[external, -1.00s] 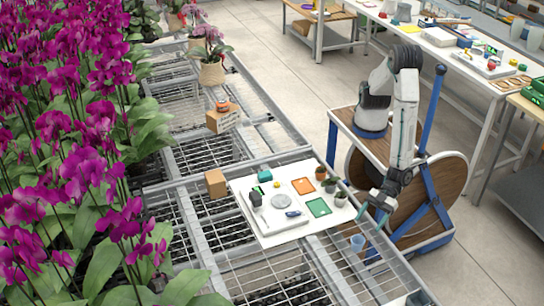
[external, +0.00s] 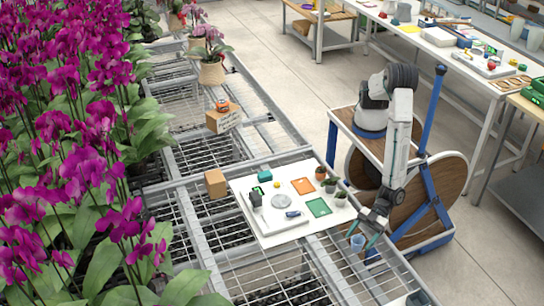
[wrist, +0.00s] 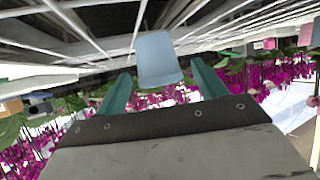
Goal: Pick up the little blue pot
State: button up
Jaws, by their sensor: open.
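The little blue pot (external: 357,243) is on the wire bench, beyond the near right corner of the white board. In the wrist view the pot (wrist: 157,55) is pale blue and shows at the upper middle, at and between my fingertips. My gripper (external: 363,236) is open, with its teal fingers pointing down at the pot. In the wrist view my gripper (wrist: 160,72) has one finger on each side of the pot's lower part. Gaps show on both sides, and I cannot tell how deep the pot sits between the fingers.
The white board (external: 265,238) carries an orange square, a green square (external: 317,207) and a grey disc. Purple orchids fill the left side.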

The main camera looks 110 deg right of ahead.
jog(key=c, duration=1)
jog(key=shift+r, duration=0.1)
